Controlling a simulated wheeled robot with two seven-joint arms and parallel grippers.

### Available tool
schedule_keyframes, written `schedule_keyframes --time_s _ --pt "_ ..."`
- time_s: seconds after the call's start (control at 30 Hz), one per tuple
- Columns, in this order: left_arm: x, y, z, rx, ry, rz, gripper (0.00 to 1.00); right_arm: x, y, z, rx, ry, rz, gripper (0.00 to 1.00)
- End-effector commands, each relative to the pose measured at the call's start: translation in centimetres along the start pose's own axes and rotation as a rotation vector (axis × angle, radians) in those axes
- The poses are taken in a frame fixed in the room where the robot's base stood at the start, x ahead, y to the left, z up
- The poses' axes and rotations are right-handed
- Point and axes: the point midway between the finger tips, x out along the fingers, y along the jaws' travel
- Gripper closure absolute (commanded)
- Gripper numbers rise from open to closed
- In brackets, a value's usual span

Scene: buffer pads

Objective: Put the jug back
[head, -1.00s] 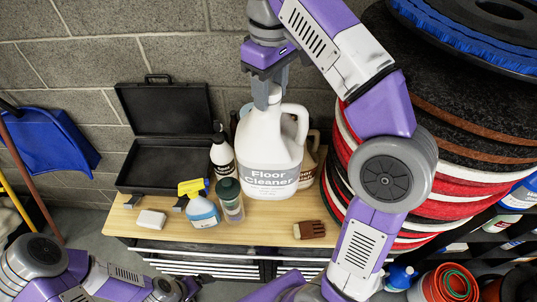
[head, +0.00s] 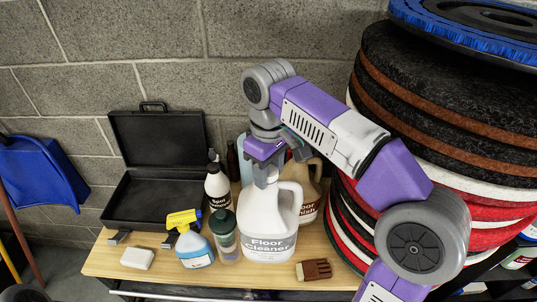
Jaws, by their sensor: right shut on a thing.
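The white jug (head: 275,222) labelled "Floor Cleaner" is upright over the front middle of the wooden bench top (head: 215,280). My right gripper (head: 265,178) comes down from above and is shut on the top of the jug, at its neck. The jug's base is close to the bench top; I cannot tell whether it touches. A second jug (head: 309,200), with a brown label, stands behind it to the right and is partly hidden. My left gripper is out of view.
A green-lidded bottle (head: 224,238) and a spray bottle (head: 194,245) stand close left of the jug. A brush (head: 314,269) lies to its right, a white block (head: 137,258) at far left. An open black case (head: 155,200) is behind. Stacked pads (head: 450,130) crowd the right.

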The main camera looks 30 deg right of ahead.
Motion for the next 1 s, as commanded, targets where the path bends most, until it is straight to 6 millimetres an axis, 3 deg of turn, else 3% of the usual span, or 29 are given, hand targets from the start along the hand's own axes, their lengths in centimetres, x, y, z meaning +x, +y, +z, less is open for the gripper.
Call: schedule_keyframes --time_s 0.1,0.3,0.57,0.8,1.0 --pt "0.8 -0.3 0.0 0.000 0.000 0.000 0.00 2.7 0.0 0.1 0.001 0.003 0.001 1.00" --pt "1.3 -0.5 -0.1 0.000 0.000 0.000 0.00 5.8 0.0 0.0 0.000 0.005 0.001 1.00" --pt "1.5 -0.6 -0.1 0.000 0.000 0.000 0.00 7.4 0.0 0.0 0.001 0.005 0.001 1.00" --pt "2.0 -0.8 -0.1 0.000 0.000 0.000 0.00 10.4 0.0 0.0 0.001 0.005 0.001 1.00" --pt "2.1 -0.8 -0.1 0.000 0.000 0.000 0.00 11.0 0.0 0.0 0.001 0.007 0.001 1.00"
